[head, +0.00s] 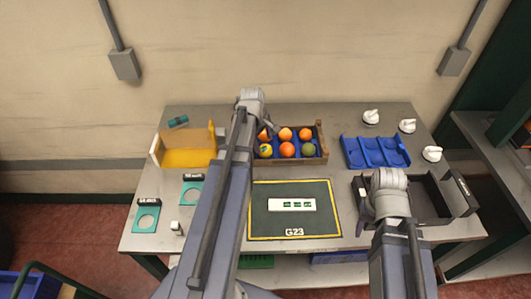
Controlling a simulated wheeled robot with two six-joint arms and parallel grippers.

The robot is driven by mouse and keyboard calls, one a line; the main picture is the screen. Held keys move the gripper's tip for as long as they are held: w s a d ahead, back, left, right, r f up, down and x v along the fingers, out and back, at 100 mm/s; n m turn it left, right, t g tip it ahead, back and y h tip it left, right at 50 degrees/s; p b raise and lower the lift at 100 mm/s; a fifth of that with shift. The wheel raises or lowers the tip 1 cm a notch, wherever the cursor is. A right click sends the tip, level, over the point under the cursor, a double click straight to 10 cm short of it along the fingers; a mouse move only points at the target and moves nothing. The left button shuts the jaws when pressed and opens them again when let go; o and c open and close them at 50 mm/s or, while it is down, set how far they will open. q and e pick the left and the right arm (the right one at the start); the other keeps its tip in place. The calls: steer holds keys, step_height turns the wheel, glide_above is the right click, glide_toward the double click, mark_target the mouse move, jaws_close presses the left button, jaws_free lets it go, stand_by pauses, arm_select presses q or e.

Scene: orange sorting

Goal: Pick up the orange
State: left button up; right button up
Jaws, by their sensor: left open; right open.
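Several round fruits lie in a blue insert inside a wooden crate (324,156) at the back middle of the table. The back row has an orange at the left (263,135), an orange in the middle (285,134) and an orange at the right (305,134). The front row has a yellowish fruit (265,150), an orange (287,150) and a green fruit (308,149). My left gripper (270,128) is open at the crate's back left, close to the back-left orange; contact cannot be told. My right gripper (367,211) is open over the black tray, partly hidden by its wrist.
A blue tray with round hollows (375,152) and several white knobbed objects (407,126) stand at the right. The black tray (432,196) is at the front right. A yellow bin (188,158) stands left. A dark mat (290,222) bears a white display.

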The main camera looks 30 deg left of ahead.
mark_target(264, 147)
arm_select(q)
steer(key=shift+b+x, duration=2.55)
steer(key=shift+x, duration=0.1)
arm_select(e)
steer(key=shift+f, duration=2.55)
arm_select(q)
steer(key=shift+s, duration=0.1)
steer(key=shift+r, duration=0.1)
arm_select(e)
steer(key=shift+r, duration=0.1)
arm_select(q)
steer(key=c, duration=1.1)
steer(key=p+v, duration=0.3)
steer(key=w+p+v, duration=0.1)
steer(key=p+v, duration=0.2)
steer(key=p, duration=0.1)
steer(key=w+p+v, duration=0.1)
steer(key=p+v, duration=0.2)
steer(key=shift+d+r, duration=0.15)
steer(key=shift+r, duration=0.45)
arm_select(e)
step_height(264, 147, up, 10)
